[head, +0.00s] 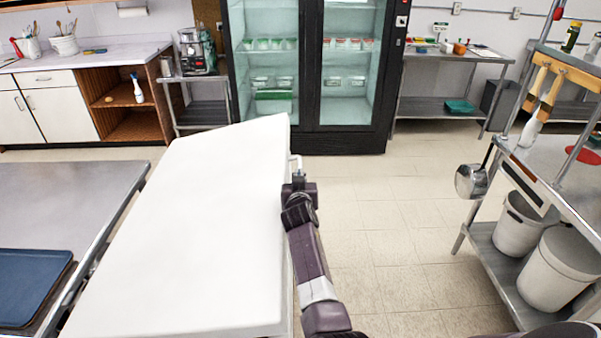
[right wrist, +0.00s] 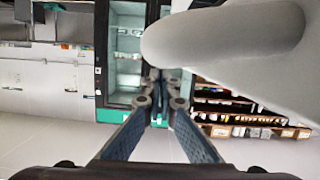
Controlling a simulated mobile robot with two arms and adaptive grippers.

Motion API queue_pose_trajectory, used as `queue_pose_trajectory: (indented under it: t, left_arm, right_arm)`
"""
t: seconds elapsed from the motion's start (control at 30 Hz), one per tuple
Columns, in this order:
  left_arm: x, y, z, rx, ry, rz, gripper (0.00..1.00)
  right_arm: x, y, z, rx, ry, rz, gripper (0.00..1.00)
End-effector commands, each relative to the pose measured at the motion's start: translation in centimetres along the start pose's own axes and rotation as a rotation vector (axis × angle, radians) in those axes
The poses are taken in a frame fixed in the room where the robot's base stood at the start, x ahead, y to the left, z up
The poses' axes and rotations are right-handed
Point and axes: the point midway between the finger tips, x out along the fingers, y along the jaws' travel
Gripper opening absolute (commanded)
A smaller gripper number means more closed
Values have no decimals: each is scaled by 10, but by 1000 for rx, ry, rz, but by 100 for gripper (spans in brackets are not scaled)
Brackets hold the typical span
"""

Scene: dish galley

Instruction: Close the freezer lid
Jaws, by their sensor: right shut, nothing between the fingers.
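The freezer lid (head: 190,230) is a broad, plain white slab in the middle left of the head view. It looks tilted, and whatever lies under it is hidden. A small metal handle (head: 296,162) sticks out at its far right edge. My right gripper (head: 298,184) is beside that edge, just on the near side of the handle. In the right wrist view its fingers (right wrist: 160,80) are shut together with nothing between them. A large pale rounded form (right wrist: 225,32) is close to the fingertips there; I cannot tell which part it is. My left gripper is out of view.
A steel table (head: 70,185) with a blue tray (head: 30,285) stands left of the lid. A glass-door fridge (head: 310,90) stands at the back. A steel shelf unit (head: 545,180) with bins and a hanging pot (head: 470,182) is at right. The tiled floor (head: 390,220) between is clear.

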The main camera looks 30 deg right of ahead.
Motion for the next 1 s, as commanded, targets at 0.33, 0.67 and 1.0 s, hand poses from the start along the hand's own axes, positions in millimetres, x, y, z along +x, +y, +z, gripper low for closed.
queue_pose_trajectory:
  t: [0.33,0.67,1.0]
  left_arm:
    - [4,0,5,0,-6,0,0]
    - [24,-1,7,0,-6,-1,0]
    - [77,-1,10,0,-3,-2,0]
  right_arm:
    - [0,-1,6,0,1,1,0]
    - [8,2,39,72,-5,-20,0]
    - [27,9,117,294,-2,-74,0]
